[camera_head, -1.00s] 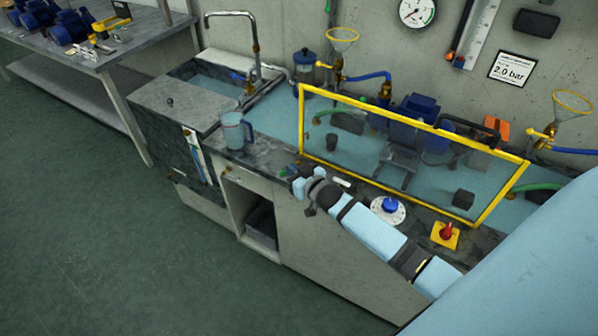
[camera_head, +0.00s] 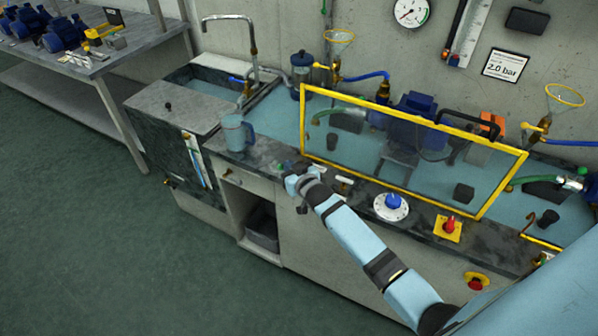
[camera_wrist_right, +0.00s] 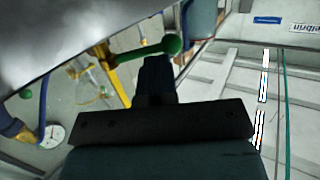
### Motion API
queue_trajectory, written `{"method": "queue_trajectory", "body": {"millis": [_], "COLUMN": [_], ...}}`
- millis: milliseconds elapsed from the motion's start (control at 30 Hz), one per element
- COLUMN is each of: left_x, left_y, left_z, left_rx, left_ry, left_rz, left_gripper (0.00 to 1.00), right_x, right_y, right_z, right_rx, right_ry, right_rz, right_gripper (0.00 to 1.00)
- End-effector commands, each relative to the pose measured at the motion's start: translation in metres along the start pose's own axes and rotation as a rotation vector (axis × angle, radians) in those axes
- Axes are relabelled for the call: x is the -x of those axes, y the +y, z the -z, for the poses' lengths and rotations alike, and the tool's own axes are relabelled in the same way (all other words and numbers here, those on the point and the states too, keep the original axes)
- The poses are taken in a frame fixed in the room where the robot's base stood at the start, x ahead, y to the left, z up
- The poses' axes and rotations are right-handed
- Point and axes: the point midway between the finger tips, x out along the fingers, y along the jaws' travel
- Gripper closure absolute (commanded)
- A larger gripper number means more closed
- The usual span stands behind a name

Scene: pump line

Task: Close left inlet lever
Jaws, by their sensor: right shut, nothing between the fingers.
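In the right wrist view a green round knob (camera_wrist_right: 172,45) on a short green rod stands just beyond the tips of my right gripper (camera_wrist_right: 156,72). I take it for the left inlet lever, but no label shows this. The fingers are shut and empty; whether they touch the knob I cannot tell. In the head view my right gripper (camera_head: 290,178) is at the bench's front edge, near the left lower corner of the yellow-framed screen. A small green spot (camera_head: 279,166) shows beside it. My left gripper is not in view.
A clear yellow-framed screen (camera_head: 413,99) stands right of my gripper. A blue jug (camera_head: 235,133) stands to its left. A blue knob (camera_head: 393,201) and a red-handled switch (camera_head: 449,225) sit along the front edge. An open cabinet is below.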

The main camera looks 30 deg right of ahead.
Motion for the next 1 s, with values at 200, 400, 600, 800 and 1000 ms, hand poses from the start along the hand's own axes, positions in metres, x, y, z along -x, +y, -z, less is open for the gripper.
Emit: {"method": "queue_trajectory", "body": {"millis": [200, 400, 600, 800, 1000], "left_x": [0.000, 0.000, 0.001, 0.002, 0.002], "left_y": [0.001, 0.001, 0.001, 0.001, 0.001], "left_z": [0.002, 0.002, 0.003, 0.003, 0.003], "left_rx": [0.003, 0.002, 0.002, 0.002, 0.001], "left_ry": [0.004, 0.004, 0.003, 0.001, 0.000], "left_rz": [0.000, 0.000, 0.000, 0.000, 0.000], "left_gripper": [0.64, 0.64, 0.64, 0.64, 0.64], "right_x": [-0.005, -0.010, -0.018, -0.026, -0.032], "right_y": [-0.004, -0.003, -0.003, -0.002, 0.000], "right_z": [0.001, 0.002, 0.004, 0.006, 0.007], "right_rx": [-0.033, -0.028, -0.028, -0.028, -0.028], "right_ry": [0.000, 0.000, 0.000, -0.001, 0.000], "right_rz": [-0.104, -0.123, -0.122, -0.122, -0.122], "right_gripper": [1.00, 1.00, 1.00, 1.00, 1.00]}}
